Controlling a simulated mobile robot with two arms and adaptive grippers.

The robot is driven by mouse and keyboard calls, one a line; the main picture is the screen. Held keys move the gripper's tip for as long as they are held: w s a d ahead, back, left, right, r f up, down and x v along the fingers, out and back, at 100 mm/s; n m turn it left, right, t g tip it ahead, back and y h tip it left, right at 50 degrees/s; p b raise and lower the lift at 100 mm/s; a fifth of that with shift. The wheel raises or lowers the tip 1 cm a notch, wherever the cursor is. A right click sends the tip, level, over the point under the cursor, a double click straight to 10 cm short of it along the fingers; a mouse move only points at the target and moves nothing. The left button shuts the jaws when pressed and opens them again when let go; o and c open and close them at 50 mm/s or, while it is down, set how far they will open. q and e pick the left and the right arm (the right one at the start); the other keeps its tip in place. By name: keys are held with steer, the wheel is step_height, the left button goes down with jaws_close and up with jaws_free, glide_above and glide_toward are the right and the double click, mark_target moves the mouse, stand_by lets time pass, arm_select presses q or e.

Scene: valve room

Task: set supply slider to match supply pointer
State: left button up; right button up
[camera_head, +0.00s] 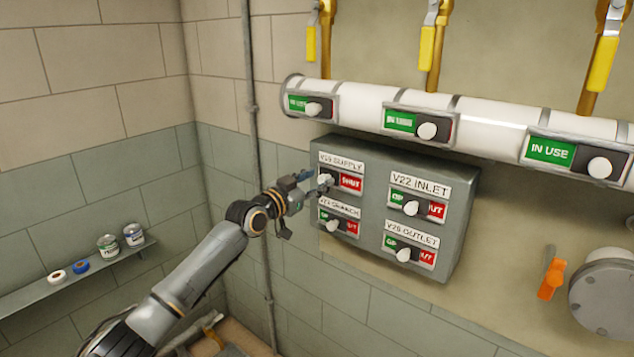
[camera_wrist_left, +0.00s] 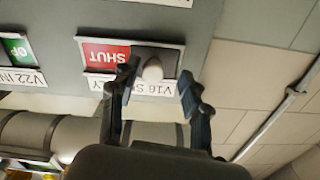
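The supply slider is at the top left of a grey box, under a "SUPPLY" label (camera_head: 340,163). Its pale round knob (camera_head: 325,180) is at the left of its slot, with the red SHUT field (camera_head: 351,183) uncovered to the right. My left gripper (camera_head: 317,182) is at this slider. In the left wrist view, which is upside down, the knob (camera_wrist_left: 152,70) sits between the two spread fingers of my left gripper (camera_wrist_left: 160,70); whether either finger touches it is unclear. I cannot identify the supply pointer. My right gripper is not in view.
Inlet (camera_head: 411,208), branch (camera_head: 332,225) and outlet (camera_head: 403,255) sliders share the box. A white pipe (camera_head: 364,104) with IN USE sliders runs above. Yellow levers (camera_head: 426,50) hang higher up. An orange handle (camera_head: 552,272) is at right, a shelf (camera_head: 55,290) at left.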

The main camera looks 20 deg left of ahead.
arm_select(q)
steer(key=shift+s+f, duration=0.1)
steer(key=shift+s, duration=0.5)
steer(key=v, duration=1.1)
steer(key=shift+a, duration=0.15)
steer(key=shift+w, duration=0.1)
